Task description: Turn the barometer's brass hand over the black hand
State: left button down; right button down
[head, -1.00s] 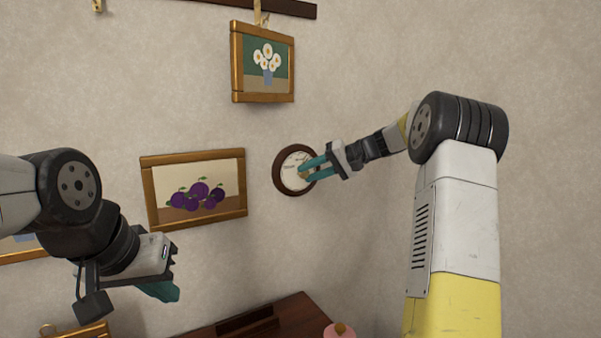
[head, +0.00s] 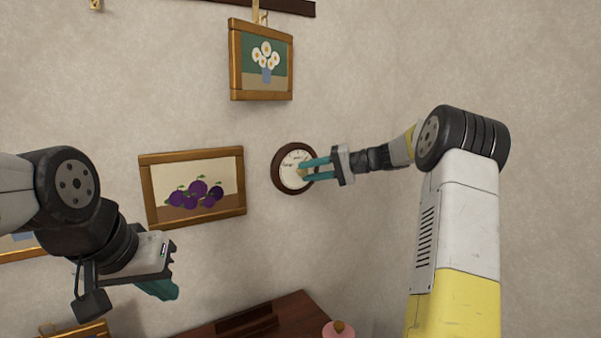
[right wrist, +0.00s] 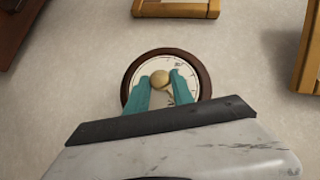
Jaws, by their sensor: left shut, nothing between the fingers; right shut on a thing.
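The barometer (head: 279,178) hangs on the wall, round, with a dark brown rim and a white dial; its rim also shows in the right wrist view (right wrist: 205,75). A brass knob (right wrist: 160,79) stands at the dial's centre. My right gripper (head: 305,170) is at the dial, its teal fingers on either side of the knob and shut on it. In the right wrist view a bit of a brass hand (right wrist: 171,94) shows just below the knob. The black hand cannot be made out. My left gripper (head: 160,290) is shut and empty, low at the left, away from the barometer.
A framed plum picture (head: 193,186) hangs left of the barometer and a framed flower picture (head: 262,60) above it. A dark wooden furniture top (head: 290,312) with a pink object (head: 338,331) lies below. The wall right of the barometer is bare.

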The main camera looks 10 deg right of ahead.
jog(key=c, duration=1.1)
grip_release()
jog(key=v, duration=0.7)
jog(key=shift+s+d, duration=0.15)
jog(key=shift+d, duration=0.2)
jog(key=s+a+f+g+h, duration=0.1)
jog(key=s+a+h, duration=0.2)
jog(key=s+a, duration=0.35)
jog(key=s+a+g+h, duration=0.1)
jog(key=s+a+h, duration=0.25)
jog(key=s, duration=0.65)
jog(key=s+f+n+h, duration=0.1)
jog(key=s+f, duration=0.1)
jog(key=s, duration=0.4)
jog(key=s+f+t+h, duration=0.1)
jog(key=s+f+h, duration=0.1)
jog(key=s, duration=0.5)
jog(key=s+d+f+n+t+h, duration=0.1)
jog(key=s+f+h, duration=0.1)
jog(key=s+f, duration=0.2)
jog(key=shift+s+d+n, duration=0.1)
jog(key=shift+s+n, duration=0.2)
jog(key=shift+s, duration=1.4)
